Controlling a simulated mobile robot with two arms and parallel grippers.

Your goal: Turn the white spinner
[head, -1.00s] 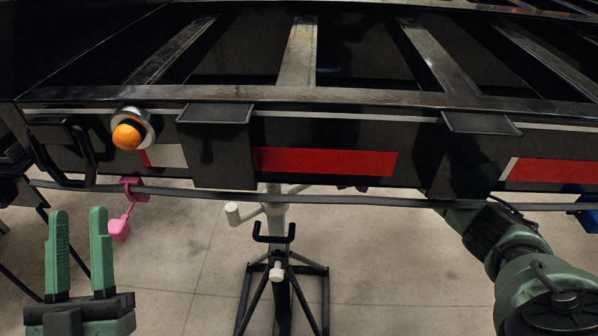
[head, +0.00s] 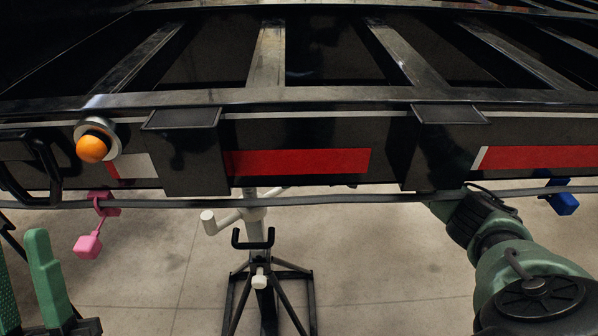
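A white stand (head: 254,210) rises under the trailer frame, with a white handle-like arm (head: 215,222) sticking out on its left. A small white knob (head: 260,279) sits lower, below a black forked hook. I cannot tell for certain which white part is the spinner. My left gripper (head: 22,250) is at the lower left edge, partly cut off, its green fingers apart and empty, well left of the stand. My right arm (head: 520,262) comes in from the right and reaches under the trailer beam; its gripper is hidden behind the beam.
The black trailer frame (head: 320,96) with red and white strips spans the view. An orange light (head: 92,148), a pink tag (head: 88,245) and a blue block (head: 565,204) are on or below it. A dark cable runs under the beam. The concrete floor (head: 400,280) around the stand is clear.

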